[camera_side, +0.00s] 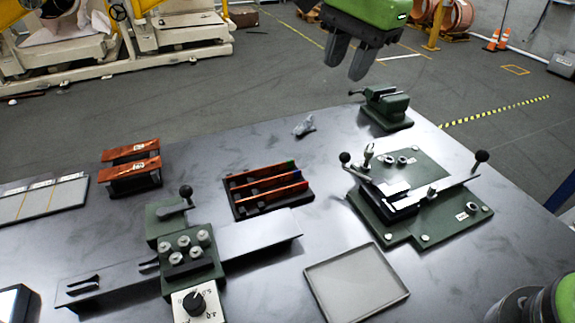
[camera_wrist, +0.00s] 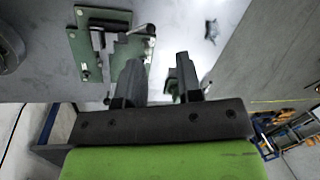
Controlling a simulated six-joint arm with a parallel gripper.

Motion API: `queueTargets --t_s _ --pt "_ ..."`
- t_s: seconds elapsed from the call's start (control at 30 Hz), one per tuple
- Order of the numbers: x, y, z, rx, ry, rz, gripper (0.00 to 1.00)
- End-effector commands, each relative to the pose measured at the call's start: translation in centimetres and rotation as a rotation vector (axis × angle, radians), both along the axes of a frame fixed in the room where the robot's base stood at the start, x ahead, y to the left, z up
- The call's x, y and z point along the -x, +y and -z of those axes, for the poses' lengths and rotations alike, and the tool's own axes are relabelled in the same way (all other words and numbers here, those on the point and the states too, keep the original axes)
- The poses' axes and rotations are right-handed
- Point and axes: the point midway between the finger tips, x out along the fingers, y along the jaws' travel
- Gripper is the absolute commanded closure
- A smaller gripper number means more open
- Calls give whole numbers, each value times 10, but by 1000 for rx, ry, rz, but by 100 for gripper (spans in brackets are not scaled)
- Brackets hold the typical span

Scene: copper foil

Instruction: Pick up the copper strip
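Copper strips (camera_side: 270,180) lie in a black slotted rack in the middle of the table in the side view. More copper-coloured pieces (camera_side: 131,150) sit on dark blocks at the left. No copper shows in the wrist view. My gripper (camera_side: 345,71) hangs above the table's far side, beyond the rack and up from it. Its two dark fingers stand apart with nothing between them, as the wrist view (camera_wrist: 157,80) also shows.
A green fixture plate with levers (camera_side: 455,222) stands right of the rack. A small green vise (camera_side: 386,108) is at the far edge. A green press (camera_side: 183,240), an empty grey tray (camera_side: 356,283) and a small crumpled grey piece (camera_side: 304,126) are also on the table.

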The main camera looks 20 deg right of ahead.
Motion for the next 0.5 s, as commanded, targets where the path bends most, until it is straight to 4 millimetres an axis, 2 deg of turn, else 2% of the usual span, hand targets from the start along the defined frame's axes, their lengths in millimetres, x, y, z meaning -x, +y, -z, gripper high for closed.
queueTargets --t_s 0.03,0.1,0.3,0.5 --pt "-10 11 23 8 38 48 67" --pt "-19 24 49 19 77 124 67" --pt "-27 50 115 58 152 307 67" --pt "-26 59 145 78 177 389 67"
